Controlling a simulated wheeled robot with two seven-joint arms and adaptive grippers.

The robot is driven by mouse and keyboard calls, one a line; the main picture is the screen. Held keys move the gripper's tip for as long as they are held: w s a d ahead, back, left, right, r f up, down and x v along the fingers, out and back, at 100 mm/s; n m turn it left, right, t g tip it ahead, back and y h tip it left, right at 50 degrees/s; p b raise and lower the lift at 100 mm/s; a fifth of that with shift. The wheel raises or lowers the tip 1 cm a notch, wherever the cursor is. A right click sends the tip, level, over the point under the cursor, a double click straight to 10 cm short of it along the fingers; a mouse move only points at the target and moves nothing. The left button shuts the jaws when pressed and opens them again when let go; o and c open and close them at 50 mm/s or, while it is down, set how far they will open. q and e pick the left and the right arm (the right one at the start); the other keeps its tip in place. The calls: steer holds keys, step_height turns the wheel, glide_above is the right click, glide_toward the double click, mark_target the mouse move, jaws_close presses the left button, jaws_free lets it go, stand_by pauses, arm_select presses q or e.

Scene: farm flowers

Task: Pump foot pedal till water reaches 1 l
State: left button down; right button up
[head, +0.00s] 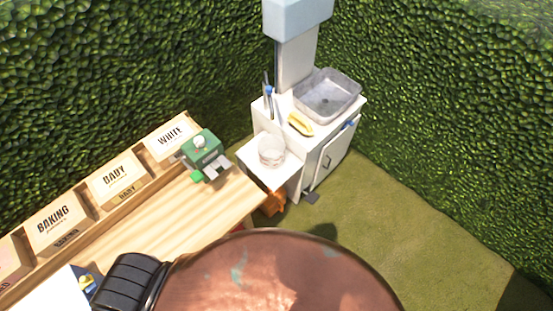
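A white sink stand (340,150) is at the back, against the hedge corner, with a grey basin (327,93) on top. A small dark grey foot pedal (311,198) sticks out at the foot of the stand, just above the grass. A clear glass container (271,151) stands on the stand's lower front shelf. Its water level and any marks are too small to read. Neither gripper is in view, and nothing is seen touching the pedal.
A wooden table (215,220) on the left holds a green device (203,155) and labelled boxes (118,178). A yellow sponge (300,124) lies beside the basin. Grass (410,225) right of the stand is clear. A large brown rounded shape hides the bottom middle.

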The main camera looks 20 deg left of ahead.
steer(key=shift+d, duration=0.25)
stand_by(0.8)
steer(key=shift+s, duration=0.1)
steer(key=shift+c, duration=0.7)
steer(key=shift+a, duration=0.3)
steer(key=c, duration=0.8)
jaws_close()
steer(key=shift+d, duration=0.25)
